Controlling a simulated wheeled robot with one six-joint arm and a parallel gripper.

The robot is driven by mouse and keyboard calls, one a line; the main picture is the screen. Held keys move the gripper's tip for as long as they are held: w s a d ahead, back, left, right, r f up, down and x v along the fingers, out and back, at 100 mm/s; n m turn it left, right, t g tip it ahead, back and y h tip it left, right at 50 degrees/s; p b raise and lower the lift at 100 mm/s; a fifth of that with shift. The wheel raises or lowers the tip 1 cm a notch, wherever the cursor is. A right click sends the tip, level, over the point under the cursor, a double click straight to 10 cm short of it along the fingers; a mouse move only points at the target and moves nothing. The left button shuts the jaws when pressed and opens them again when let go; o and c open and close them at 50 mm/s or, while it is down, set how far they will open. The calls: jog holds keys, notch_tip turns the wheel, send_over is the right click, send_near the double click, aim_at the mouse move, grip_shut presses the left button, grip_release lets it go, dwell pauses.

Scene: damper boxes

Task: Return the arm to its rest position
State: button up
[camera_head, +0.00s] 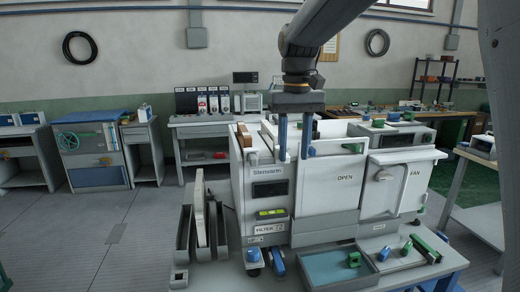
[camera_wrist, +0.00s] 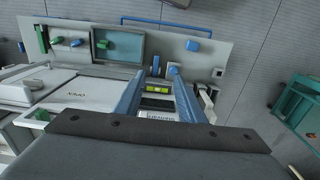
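My gripper (camera_head: 294,137) hangs from the arm at the top centre of the head view, above the white damper box. Its two blue fingers point down and stand apart, with nothing seen between them. In the wrist view the gripper (camera_wrist: 160,82) also shows its fingers spread over the box's front edge. The white damper box (camera_head: 326,194) carries the word OPEN, a dark display and a green-yellow label strip. Whether the fingertips touch the box cannot be told.
A blue-framed table (camera_head: 425,277) bears the box, a blue-lined tray (camera_head: 325,268) and small green and blue parts. Upright panels in dark holders (camera_head: 199,222) stand left of the box. Workbenches line the back wall. The floor at left is clear.

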jog(key=s+d+f+m+b, duration=0.1)
jog(key=s+d+f, duration=0.4)
jog(key=s+f, duration=0.5)
jog(key=s+d+f+m+t+b, duration=0.1)
jog(key=s+d+f, duration=0.5)
jog(key=s+f, duration=0.4)
notch_tip(320, 180, down, 5)
